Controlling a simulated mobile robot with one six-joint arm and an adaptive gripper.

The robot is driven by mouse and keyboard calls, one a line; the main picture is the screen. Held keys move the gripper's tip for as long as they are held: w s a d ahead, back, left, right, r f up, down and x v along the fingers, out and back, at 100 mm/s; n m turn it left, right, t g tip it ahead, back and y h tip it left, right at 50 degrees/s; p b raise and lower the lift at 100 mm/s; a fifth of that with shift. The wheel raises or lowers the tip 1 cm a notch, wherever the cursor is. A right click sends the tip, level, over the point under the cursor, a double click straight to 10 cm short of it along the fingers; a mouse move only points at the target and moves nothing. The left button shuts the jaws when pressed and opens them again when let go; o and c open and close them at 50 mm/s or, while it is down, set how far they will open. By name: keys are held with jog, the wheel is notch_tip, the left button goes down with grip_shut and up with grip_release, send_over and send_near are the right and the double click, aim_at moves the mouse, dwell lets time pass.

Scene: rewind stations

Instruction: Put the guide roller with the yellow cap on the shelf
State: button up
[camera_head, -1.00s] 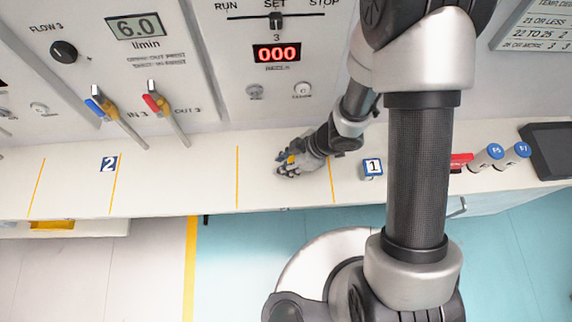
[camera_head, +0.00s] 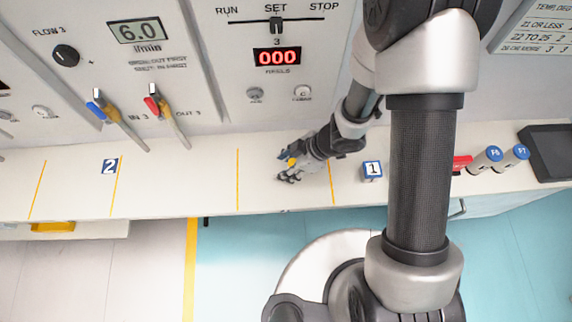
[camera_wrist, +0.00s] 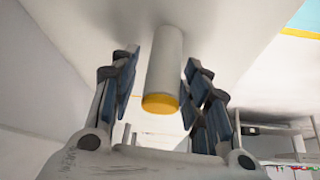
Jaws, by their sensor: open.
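The guide roller, a white cylinder with a yellow cap, stands between my gripper's fingers in the wrist view (camera_wrist: 163,65). Its yellow cap (camera_wrist: 160,103) points toward the camera and its far end meets a white surface. My gripper (camera_wrist: 161,62) is open, with blue-padded fingers on both sides of the roller and gaps visible beside it. In the head view my gripper (camera_head: 283,168) is low over the white shelf (camera_head: 200,182), between two yellow lines. A small yellow spot, the cap (camera_head: 292,162), shows there; the rest of the roller is hidden by the fingers.
A blue "2" marker (camera_head: 109,165) and a blue "1" marker (camera_head: 372,170) sit on the shelf. Blue-capped cylinders (camera_head: 489,156), a red item (camera_head: 462,162) and a dark tray (camera_head: 550,150) are at right. Valve levers (camera_head: 165,112) stick out above the shelf.

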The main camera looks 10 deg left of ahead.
jog(key=p+v, duration=0.3)
jog(key=v, duration=0.4)
jog(key=shift+p, duration=0.3)
jog(key=shift+f, duration=0.1)
